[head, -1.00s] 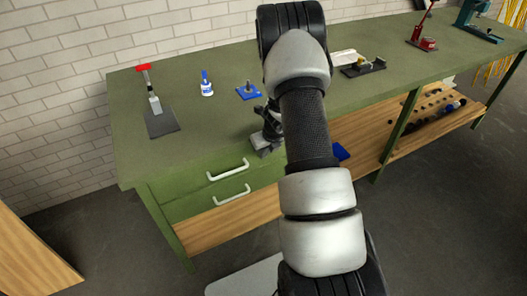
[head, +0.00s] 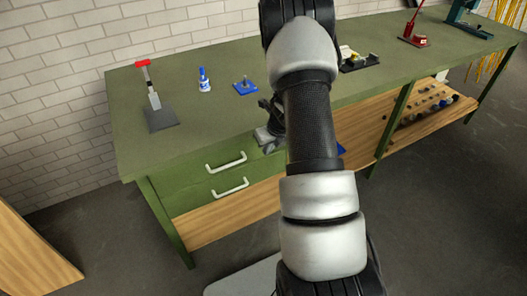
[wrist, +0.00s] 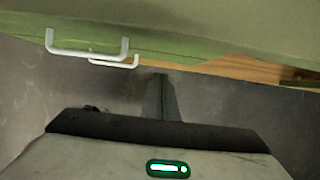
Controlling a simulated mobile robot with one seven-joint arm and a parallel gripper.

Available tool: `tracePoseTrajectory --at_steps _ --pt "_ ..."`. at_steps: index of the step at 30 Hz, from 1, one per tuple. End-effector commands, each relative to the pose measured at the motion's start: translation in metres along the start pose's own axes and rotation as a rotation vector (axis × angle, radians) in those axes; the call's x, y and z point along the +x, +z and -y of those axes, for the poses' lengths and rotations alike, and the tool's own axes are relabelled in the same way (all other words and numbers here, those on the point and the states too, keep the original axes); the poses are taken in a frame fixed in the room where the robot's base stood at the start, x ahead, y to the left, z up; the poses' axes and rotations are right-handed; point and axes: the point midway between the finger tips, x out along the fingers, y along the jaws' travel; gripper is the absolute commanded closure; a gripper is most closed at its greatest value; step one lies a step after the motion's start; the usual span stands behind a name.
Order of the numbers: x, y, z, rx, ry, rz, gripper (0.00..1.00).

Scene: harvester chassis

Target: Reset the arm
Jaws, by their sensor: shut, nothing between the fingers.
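My arm (head: 310,125) rises through the middle of the head view, in front of the green workbench (head: 190,120). Beyond the fingers are grey floor, the bench's green front and two white drawer handles (wrist: 85,50). The fingers appear to touch nothing.
On the bench stand a red-handled tool on a dark plate (head: 161,118), a blue-and-white bottle (head: 204,80), a blue block (head: 246,87) and a red press (head: 414,38). Floor in front is open.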

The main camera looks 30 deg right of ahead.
Motion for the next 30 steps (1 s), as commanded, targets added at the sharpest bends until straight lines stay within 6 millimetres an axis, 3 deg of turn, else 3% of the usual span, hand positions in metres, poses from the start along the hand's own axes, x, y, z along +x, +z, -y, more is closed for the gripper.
tracePoseTrajectory --at_steps 3,9,19,21,23,26,30 --pt "-0.030 0.001 0.000 -0.001 0.000 -0.001 1.00" --pt "-0.059 -0.001 -0.001 0.000 0.001 -0.003 1.00" --pt "-0.071 -0.001 -0.002 -0.009 0.003 -0.002 1.00" --pt "-0.081 0.005 -0.008 -0.056 0.012 0.008 1.00" --pt "-0.099 0.015 -0.019 -0.144 0.027 0.025 1.00" --pt "-0.147 0.036 -0.051 -0.398 0.060 0.072 1.00" --pt "-0.235 0.049 -0.109 -0.909 0.094 0.150 1.00"
